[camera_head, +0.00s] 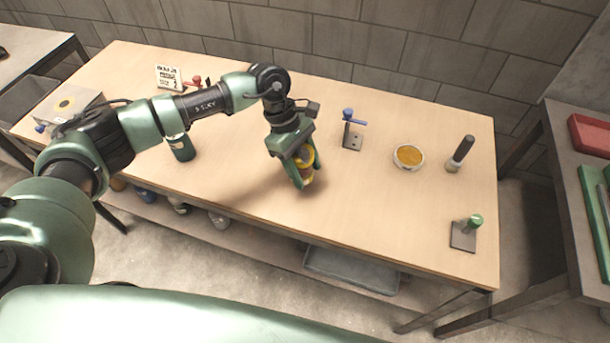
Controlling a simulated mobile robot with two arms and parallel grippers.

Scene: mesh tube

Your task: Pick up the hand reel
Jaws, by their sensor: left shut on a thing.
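The hand reel (308,176) looks like the small yellow and dark red round thing near the middle of the wooden table. My left gripper (299,173) comes down on it from above, with its green fingers around it. The gripper is shut on the reel and hides part of it. The reel is at or just above the table top; I cannot tell if it touches. My right gripper is not in view.
On the wooden table (360,210) stand a blue-handled stand (351,130), a bowl with orange contents (408,157), a dark-handled tool (461,153), a green-topped post (469,230), a dark green bottle (181,147) and a sign (168,77). The front middle is clear.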

